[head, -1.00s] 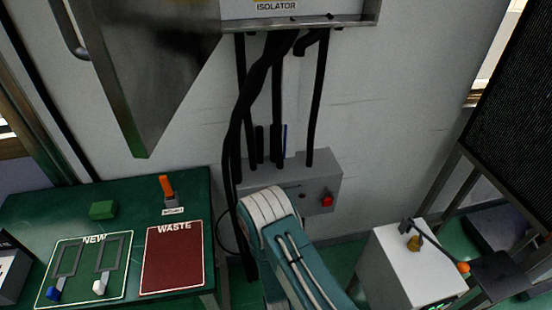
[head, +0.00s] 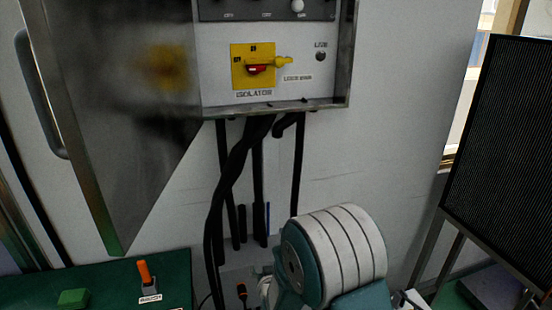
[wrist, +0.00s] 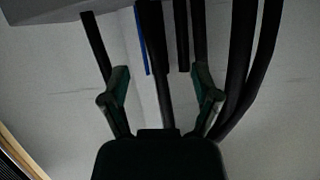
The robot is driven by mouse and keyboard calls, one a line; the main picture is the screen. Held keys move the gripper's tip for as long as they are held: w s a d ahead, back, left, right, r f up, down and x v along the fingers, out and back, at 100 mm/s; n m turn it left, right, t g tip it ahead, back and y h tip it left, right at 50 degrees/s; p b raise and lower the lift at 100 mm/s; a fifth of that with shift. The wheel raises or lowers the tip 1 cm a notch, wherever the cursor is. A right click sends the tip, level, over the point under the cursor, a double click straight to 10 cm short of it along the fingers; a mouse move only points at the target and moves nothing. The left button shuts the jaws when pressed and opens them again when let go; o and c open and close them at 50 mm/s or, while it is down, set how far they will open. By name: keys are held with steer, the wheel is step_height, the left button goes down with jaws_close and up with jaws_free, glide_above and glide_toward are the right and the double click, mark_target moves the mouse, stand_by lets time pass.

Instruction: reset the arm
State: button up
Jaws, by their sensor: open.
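My gripper (wrist: 160,88) shows in the wrist view with its two dark green fingers spread apart and nothing between them. Behind the fingers are black cables (wrist: 240,65) and a thin blue rod (wrist: 141,40) against the grey wall. In the head view my arm's teal and white link rises at the bottom centre and right. It hides much of the low wall area, and I cannot make out the gripper fingers there.
A cabinet (head: 300,90) with a yellow and red isolator switch (head: 256,68) hangs above, its metal door (head: 110,140) open at left. Black cables (head: 228,180) drop below it. A green table (head: 110,282) holds a green block (head: 73,298) and an orange-handled item (head: 145,272). A dark panel (head: 505,160) stands right.

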steer(key=s+d+r+g, duration=0.2)
steer(key=s+d+r, duration=0.25)
steer(key=r, duration=0.35)
steer(key=s+d+r+g, duration=0.2)
steer(key=s+d+r, duration=0.25)
steer(key=r, duration=0.35)
steer(key=s+d+r+g+h, duration=0.1)
steer(key=s+d+r, duration=0.2)
steer(key=s, duration=0.7)
steer(key=s+d+r+m+g+h, duration=0.1)
steer(key=s+d+r+g, duration=0.1)
steer(key=s+d, duration=0.4)
steer(key=s+r, duration=0.1)
steer(key=s, duration=0.4)
steer(key=shift+d+r+g+h, duration=0.2)
steer(key=shift+d+g+h, duration=0.05)
steer(key=shift+g+h, duration=0.05)
steer(key=shift+o, duration=1.4)
steer(key=shift+s+d, duration=0.15)
steer(key=shift+s, duration=0.25)
